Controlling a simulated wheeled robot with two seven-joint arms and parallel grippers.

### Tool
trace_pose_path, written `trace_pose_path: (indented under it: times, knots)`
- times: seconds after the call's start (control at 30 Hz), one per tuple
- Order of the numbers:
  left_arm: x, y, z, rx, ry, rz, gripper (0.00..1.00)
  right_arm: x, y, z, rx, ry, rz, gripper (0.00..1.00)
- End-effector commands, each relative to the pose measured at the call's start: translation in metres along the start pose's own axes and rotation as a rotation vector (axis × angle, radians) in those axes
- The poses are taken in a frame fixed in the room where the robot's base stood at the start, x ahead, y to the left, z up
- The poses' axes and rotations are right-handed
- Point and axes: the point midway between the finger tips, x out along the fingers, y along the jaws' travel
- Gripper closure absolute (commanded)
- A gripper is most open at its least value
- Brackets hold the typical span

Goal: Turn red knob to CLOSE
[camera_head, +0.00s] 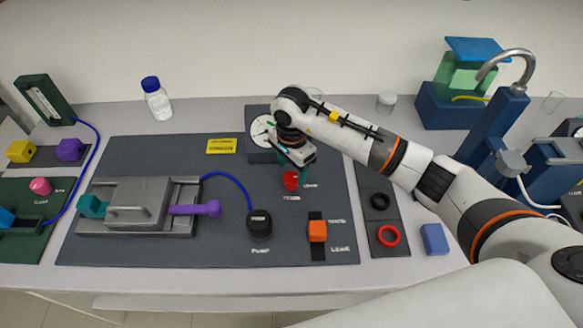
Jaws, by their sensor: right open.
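The red knob (291,180) stands on the dark grey mat, right of its middle, with small white lettering beside and below it that is too small to read surely. My right gripper (300,168) comes in from the right and is just above and behind the knob. Its jaws are open, and a teal part shows at its lower end beside the knob. I cannot tell whether the fingers touch the knob. The gripper and wrist partly cover the round white gauge (262,131) behind. My left gripper is not in view.
An orange block on a black strap (317,231) and a black pump bulb (259,223) lie in front. A grey clamp rig (138,205) with a purple handle (195,209) stands left. Black and red rings (389,236) lie right. The mat's back left (150,155) is clear.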

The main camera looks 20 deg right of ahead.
Motion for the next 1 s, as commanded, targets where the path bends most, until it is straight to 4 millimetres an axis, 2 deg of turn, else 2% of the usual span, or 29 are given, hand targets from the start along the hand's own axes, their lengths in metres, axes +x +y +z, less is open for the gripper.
trace_pose_path:
  times: [0.03, 0.23, 0.57, 0.83, 1.0]
  knots:
    - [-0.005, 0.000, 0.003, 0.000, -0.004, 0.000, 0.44, 0.006, -0.001, -0.001, -0.001, 0.001, -0.003, 0.39]
    - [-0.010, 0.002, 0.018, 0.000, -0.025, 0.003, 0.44, 0.025, 0.000, -0.001, -0.001, 0.001, -0.001, 0.39]
    - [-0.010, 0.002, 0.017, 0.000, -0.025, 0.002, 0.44, 0.029, 0.000, 0.000, -0.001, 0.000, 0.002, 0.39]
    - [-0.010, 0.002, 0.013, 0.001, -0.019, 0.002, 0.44, 0.029, 0.000, 0.000, -0.001, 0.000, 0.002, 0.83]
    - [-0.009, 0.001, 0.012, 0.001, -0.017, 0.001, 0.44, 0.029, 0.000, 0.000, 0.005, 0.000, 0.002, 0.84]
